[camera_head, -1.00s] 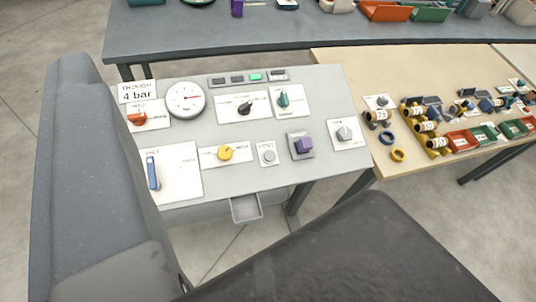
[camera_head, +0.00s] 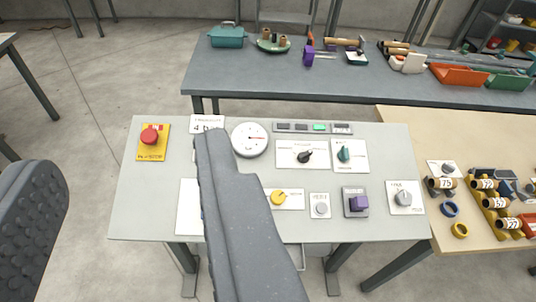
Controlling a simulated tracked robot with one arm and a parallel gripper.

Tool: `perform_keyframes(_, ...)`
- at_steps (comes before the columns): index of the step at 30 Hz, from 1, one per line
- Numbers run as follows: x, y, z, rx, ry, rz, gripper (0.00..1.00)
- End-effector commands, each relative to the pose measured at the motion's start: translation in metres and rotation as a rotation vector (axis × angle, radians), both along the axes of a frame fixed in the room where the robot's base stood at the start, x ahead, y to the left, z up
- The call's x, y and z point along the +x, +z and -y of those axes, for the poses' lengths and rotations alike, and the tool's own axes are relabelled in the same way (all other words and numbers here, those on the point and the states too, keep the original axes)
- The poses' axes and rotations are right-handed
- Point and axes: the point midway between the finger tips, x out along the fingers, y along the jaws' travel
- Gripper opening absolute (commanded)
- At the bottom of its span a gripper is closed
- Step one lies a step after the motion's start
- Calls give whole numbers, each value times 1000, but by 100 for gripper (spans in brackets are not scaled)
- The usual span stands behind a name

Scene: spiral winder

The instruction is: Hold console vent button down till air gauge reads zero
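The console (camera_head: 140,215) is a pale grey panel in the middle of the view. The vent button (camera_head: 321,209) is a small round grey button on a white plate near its front edge, right of the yellow knob. Nothing touches it. The round white air gauge (camera_head: 250,139) is near the back edge; its reading is too small to make out. A label (camera_head: 207,125), partly covered, stands left of it. My gripper (camera_head: 128,156) is open and empty: a textured finger at the left edge, the other finger across the console, hiding part of its left half.
A red button on a yellow plate (camera_head: 152,142) is at the console's left. A dark bench (camera_head: 300,85) is behind; a beige table (camera_head: 450,135) with parts is right.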

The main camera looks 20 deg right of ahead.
Motion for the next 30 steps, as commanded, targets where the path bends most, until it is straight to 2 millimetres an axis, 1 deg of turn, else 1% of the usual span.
perform_keyframes(5,0,0,0,0,0,0,40)
perform_keyframes(6,0,0,0,0,0,0,37)
perform_keyframes(8,0,0,0,0,0,0,21)
perform_keyframes(9,0,0,0,0,0,0,9)
perform_keyframes(10,0,0,0,0,0,0,1)
perform_keyframes(30,0,0,0,0,0,0,0)
